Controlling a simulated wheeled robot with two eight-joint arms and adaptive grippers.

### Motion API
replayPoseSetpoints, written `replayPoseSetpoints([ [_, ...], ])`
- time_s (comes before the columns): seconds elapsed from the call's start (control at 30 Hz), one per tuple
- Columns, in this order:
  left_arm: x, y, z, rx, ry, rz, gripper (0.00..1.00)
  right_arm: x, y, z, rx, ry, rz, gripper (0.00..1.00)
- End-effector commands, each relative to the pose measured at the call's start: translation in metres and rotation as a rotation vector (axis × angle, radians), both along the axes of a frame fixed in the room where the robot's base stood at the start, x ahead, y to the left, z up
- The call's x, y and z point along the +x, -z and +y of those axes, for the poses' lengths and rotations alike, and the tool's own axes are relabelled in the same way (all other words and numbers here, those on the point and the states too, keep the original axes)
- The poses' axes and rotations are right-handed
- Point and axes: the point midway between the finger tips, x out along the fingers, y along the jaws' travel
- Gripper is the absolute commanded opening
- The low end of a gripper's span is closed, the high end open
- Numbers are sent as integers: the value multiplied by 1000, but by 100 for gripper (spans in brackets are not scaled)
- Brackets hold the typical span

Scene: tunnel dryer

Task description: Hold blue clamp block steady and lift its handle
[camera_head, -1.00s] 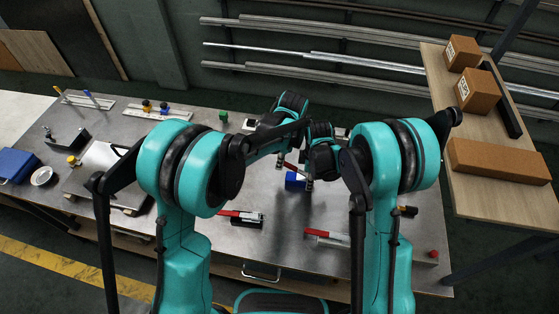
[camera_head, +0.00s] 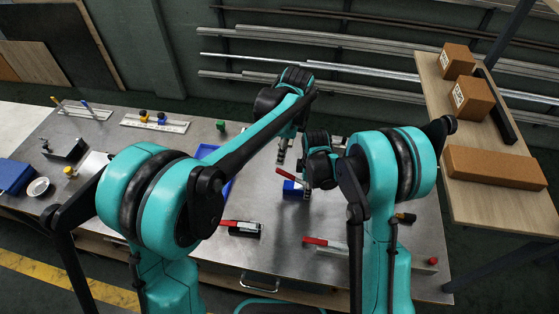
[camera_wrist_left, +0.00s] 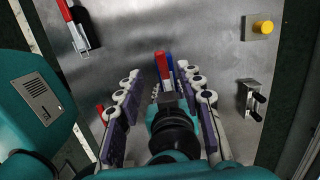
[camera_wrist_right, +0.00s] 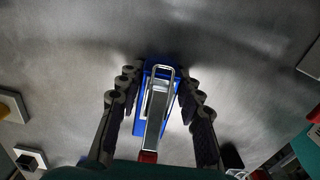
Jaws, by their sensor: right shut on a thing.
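The blue clamp block (camera_head: 291,188) stands on the metal table, and its red handle (camera_head: 286,174) slants up to the left. My right gripper (camera_head: 307,189) is shut on the block, with its fingers along both sides in the right wrist view (camera_wrist_right: 157,85). There the metal lever (camera_wrist_right: 155,105) runs toward the camera and ends in a red grip (camera_wrist_right: 148,156). My left gripper (camera_head: 281,153) is open and empty, above and behind the handle, apart from it. In the left wrist view, the red handle (camera_wrist_left: 162,68) shows beyond the spread fingers.
Two more red-handled clamps lie on the table's front part, one black (camera_head: 240,228) and one light-coloured (camera_head: 325,244). A small green block (camera_head: 221,125) stands at the back. A shelf with cardboard boxes (camera_head: 496,165) stands at right.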

Motion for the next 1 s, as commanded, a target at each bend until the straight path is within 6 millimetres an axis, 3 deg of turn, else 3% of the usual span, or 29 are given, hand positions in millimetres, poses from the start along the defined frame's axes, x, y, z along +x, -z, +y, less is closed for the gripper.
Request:
replayPoseSetpoints([
  [0.2, 0, -20, -3, 0, 0, 0, 37, 0, 0, 0, 0, 0, 0, 0],
  [0.57, 0, -20, -1, -10, -2, 4, 37, 0, 0, 0, 0, 0, 0, 0],
  [0.8, 2, -3, 27, -240, -15, 70, 37, 0, 0, 0, 0, 0, 0, 0],
  [1.0, 5, 0, 45, -458, -9, 74, 37, 0, 0, 0, 0, 0, 0, 0],
])
